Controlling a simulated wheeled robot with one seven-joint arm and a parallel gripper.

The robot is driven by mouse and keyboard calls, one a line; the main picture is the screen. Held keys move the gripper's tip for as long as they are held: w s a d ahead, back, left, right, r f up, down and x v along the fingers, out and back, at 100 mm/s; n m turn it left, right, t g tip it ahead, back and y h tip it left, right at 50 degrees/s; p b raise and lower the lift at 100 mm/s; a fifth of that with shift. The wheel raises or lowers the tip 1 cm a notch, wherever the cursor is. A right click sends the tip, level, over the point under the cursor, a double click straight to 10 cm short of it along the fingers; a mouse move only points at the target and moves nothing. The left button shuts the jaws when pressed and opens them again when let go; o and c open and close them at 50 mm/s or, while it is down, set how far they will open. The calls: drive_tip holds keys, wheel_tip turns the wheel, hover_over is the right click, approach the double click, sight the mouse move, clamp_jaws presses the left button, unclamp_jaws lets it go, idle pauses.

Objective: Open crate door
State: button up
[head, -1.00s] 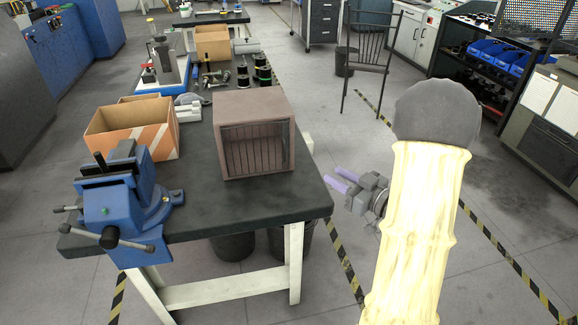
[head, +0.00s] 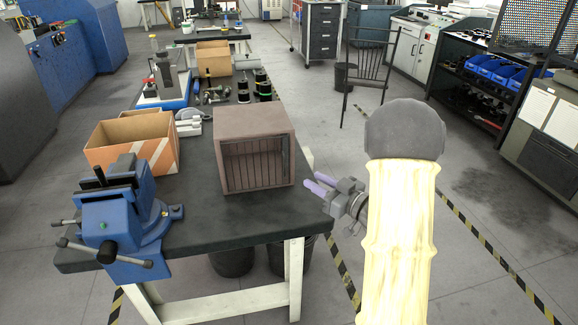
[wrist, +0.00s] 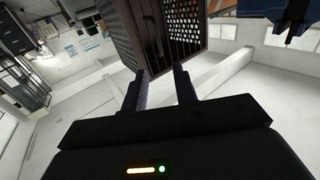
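The brown crate (head: 252,122) stands on the dark workbench (head: 215,218). Its barred door (head: 256,167) faces the near side and appears closed. My gripper (head: 313,185) is just right of the crate's front right edge, by the bench's right edge, with its purple fingers pointing left toward the crate. In the wrist view, the fingers (wrist: 161,88) are spread apart with nothing visible held between them. The crate also shows in the wrist view (wrist: 187,32), just beyond the fingertips, with its slatted and perforated faces in sight. Whether a fingertip touches the crate I cannot tell.
A blue vise (head: 118,215) and an open cardboard box (head: 131,145) stand left of the crate. Spools (head: 262,85) and tools lie behind it. The floor right of the bench is open up to a dark chair (head: 368,75).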

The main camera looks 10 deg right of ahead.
drive_tip(key=x, duration=1)
drive_tip(key=shift+w, duration=0.25)
drive_tip(key=shift+a, duration=0.15)
clamp_jaws()
